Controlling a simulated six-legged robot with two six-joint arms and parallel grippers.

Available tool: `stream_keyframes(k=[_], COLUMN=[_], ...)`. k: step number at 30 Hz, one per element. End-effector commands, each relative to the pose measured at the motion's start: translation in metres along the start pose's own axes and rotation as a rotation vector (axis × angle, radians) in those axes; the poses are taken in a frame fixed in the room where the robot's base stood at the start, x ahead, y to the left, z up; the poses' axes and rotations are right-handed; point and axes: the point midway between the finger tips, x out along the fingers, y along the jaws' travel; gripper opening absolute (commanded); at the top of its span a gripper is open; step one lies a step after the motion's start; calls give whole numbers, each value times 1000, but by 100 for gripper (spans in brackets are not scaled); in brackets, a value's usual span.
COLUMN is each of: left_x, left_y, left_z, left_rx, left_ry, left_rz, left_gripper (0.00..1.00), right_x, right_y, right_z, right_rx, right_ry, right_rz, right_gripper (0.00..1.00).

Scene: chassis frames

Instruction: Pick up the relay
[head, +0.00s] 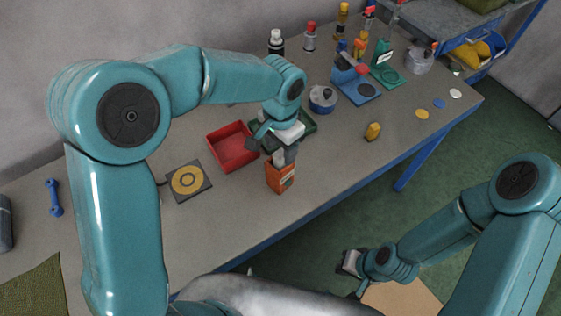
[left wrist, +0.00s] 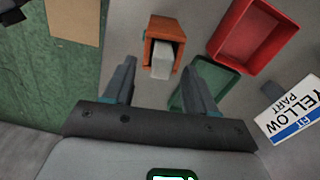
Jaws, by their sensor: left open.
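An orange box-shaped holder (head: 283,181) stands upright near the table's front edge, below my left gripper (head: 281,153). A pale grey block rises from its top; I cannot tell for sure whether this is the relay. In the left wrist view the orange holder (left wrist: 152,36) and the grey block (left wrist: 163,61) lie just beyond my left gripper's fingertips (left wrist: 162,70), roughly centred between them. The left fingers are apart and hold nothing. My right gripper (head: 350,262) hangs low beside the table, and its jaws are too small to read.
A red tray (head: 232,150) and a green tray (head: 308,123) are close by the holder. A yellow block (head: 373,131) lies to the right. Several fixtures stand at the back.

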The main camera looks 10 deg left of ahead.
Motion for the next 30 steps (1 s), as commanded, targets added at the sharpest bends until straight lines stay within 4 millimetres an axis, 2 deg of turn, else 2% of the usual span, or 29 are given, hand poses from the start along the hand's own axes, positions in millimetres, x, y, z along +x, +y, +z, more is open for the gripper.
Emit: stream_keyframes(k=[1, 4, 11, 12, 17, 26, 30], left_x=[17, 32, 31, 31, 31, 31, 23], left_y=[0, -1, -1, -1, -1, -1, -1], left_z=[1, 0, 0, 0, 0, 0, 0], left_rx=[-1, -1, -1, -1, 0, 0, 0], left_ry=[-2, 0, 0, 0, 0, 0, 1], left_rz=[1, 1, 0, 0, 0, 0, -1], left_gripper=[56, 56, 56, 53, 1, 0, 0], right_x=[14, 23, 21, 21, 21, 21, 23], right_y=[5, 8, 8, 8, 8, 8, 8], right_z=[0, 0, 0, 0, 0, 0, 0], right_rx=[0, 0, 0, 0, 0, 0, 0], right_ry=[0, 0, 0, 0, 0, 0, 0], right_rz=[0, 0, 0, 0, 0, 0, 0], right_gripper=[0, 0, 0, 0, 0, 0, 0])
